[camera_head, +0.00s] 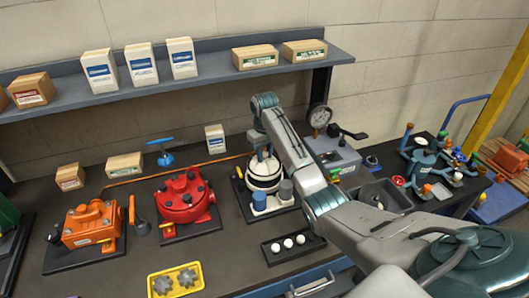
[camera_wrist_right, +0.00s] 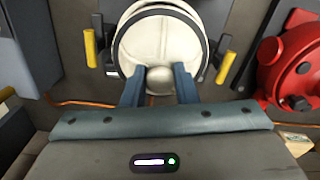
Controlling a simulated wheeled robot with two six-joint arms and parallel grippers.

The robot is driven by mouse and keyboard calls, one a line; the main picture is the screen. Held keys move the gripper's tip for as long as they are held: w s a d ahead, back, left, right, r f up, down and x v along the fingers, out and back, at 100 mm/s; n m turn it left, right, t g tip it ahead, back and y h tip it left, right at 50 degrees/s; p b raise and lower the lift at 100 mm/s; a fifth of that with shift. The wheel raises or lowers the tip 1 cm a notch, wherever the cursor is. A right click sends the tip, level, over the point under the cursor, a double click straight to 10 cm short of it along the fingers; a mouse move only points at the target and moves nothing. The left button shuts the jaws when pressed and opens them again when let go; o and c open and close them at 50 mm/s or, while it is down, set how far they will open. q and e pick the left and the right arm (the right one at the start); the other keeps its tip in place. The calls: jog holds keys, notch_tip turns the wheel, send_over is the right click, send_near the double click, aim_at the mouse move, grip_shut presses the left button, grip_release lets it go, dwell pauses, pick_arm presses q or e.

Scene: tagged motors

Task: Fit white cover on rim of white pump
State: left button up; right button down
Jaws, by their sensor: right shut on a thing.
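The white pump (camera_head: 264,183) stands on a dark base near the middle of the bench, with a dark band around its body. My right gripper (camera_head: 261,152) is directly above it, reaching down from the right. In the right wrist view my right gripper (camera_wrist_right: 158,80) is shut on the knob of the round white cover (camera_wrist_right: 155,42). The cover lies over the pump, inside or above a dark ring; I cannot tell whether it touches the rim. The gripper and arm hide part of the pump top in the head view. My left gripper is not in view.
A red pump (camera_head: 186,200) and an orange pump (camera_head: 90,225) stand to the left. A black tray with white balls (camera_head: 288,243) and a yellow tray (camera_head: 160,270) lie in front. A grey gauge box (camera_head: 335,160) stands right. A shelf with boxes (camera_head: 140,65) runs behind.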

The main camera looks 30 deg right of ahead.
aim_at(265, 160)
jog(key=shift+f+b, duration=0.3)
jog(key=shift+f, duration=1.75)
jog(key=c, duration=1.1)
grip_release()
jog(key=shift+o, duration=0.2)
jog(key=shift+r+p, duration=0.3)
jog(key=shift+r, duration=2.7)
